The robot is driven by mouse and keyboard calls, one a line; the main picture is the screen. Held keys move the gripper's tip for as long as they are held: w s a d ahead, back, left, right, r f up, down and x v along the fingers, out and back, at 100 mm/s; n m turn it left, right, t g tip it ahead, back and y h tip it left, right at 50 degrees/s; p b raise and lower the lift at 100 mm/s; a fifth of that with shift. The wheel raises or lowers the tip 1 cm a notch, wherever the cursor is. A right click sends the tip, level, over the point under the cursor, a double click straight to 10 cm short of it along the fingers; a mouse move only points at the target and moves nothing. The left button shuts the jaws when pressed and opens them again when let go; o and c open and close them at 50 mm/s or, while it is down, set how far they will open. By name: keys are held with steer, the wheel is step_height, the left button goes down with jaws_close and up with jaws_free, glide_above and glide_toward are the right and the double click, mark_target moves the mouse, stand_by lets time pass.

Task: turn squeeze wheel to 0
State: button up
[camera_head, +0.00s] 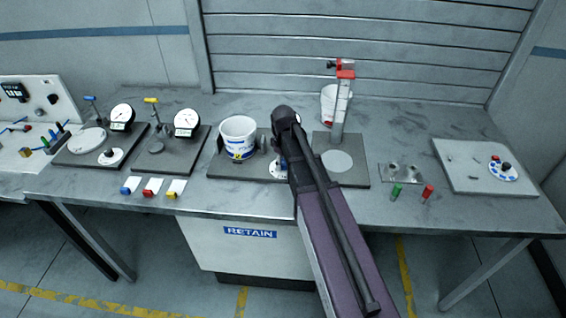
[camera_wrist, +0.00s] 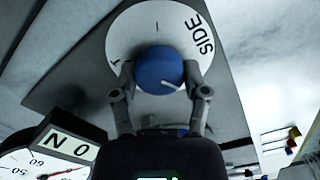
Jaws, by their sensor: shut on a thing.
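A round blue knob (camera_wrist: 158,69), which may be the squeeze wheel, sits in the middle of a white dial (camera_wrist: 127,32) in the wrist view. A short white line on the knob points right and slightly down. The dial shows the word "SIDE" at upper right and a short tick at the top; no 0 can be read. My gripper (camera_wrist: 160,84) is shut on the knob, one finger on each side.
A gauge (camera_wrist: 45,165) with a lettered plate stands at lower left in the wrist view. In the head view a white bucket (camera_head: 238,133) is left of my arm, and a red-topped post (camera_head: 339,110) is close on its right. Small coloured pieces (camera_head: 152,188) lie near the front edge.

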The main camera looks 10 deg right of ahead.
steer(key=shift+n, duration=0.6)
steer(key=o, duration=1.1)
steer(key=shift+o, duration=0.2)
steer(key=shift+m, duration=0.5)
